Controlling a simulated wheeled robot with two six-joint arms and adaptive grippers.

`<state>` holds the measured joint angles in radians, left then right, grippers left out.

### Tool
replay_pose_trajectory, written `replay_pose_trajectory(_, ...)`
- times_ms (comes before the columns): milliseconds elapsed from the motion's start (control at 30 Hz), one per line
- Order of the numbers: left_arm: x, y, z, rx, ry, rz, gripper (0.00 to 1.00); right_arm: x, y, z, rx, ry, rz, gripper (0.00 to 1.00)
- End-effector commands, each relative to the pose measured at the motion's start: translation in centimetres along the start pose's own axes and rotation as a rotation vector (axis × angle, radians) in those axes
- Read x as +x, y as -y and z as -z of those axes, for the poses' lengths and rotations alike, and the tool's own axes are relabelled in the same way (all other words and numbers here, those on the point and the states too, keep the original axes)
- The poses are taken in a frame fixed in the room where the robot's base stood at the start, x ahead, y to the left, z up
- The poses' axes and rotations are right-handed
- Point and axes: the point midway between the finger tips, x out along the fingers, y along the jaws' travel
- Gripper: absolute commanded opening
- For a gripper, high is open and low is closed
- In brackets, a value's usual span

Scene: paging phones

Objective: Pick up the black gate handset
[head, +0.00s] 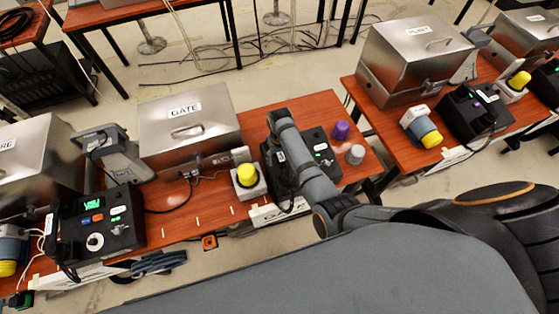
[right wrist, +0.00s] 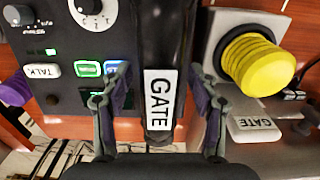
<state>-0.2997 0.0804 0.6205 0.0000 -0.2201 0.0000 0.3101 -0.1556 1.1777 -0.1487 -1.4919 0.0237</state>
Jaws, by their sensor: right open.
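The black gate handset (right wrist: 162,40) lies on its dark phone console (right wrist: 60,90), with a white GATE label facing up. In the right wrist view, my right gripper (right wrist: 160,76) is open, with one finger on each side of the handset. I see no clear grip on it. In the head view, my right arm reaches over the gate console (head: 321,154) and hides much of the handset and the gripper. My left gripper is not in view.
A yellow button on a pale box (right wrist: 258,62) stands close to the right finger in the wrist view. The metal GATE box (head: 190,135) stands behind left. Purple (head: 341,130) and grey (head: 355,154) knobs stand right of the console. Another phone station (head: 98,221) stands left.

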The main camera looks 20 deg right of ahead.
Motion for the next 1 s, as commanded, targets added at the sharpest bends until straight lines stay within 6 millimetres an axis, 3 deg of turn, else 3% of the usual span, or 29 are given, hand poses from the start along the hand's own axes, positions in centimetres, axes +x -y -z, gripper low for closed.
replay_pose_trajectory(100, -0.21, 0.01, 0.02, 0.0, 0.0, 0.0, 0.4, -0.21, 0.02, 0.0, 0.0, 0.0, 0.0, 0.59)
replay_pose_trajectory(533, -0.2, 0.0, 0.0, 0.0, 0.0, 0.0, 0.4, -0.19, 0.01, -0.01, 0.0, 0.0, 0.0, 0.01)
replay_pose_trajectory(1000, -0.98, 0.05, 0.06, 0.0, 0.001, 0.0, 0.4, -1.03, -0.04, 0.1, 0.0, -0.001, 0.0, 0.0)
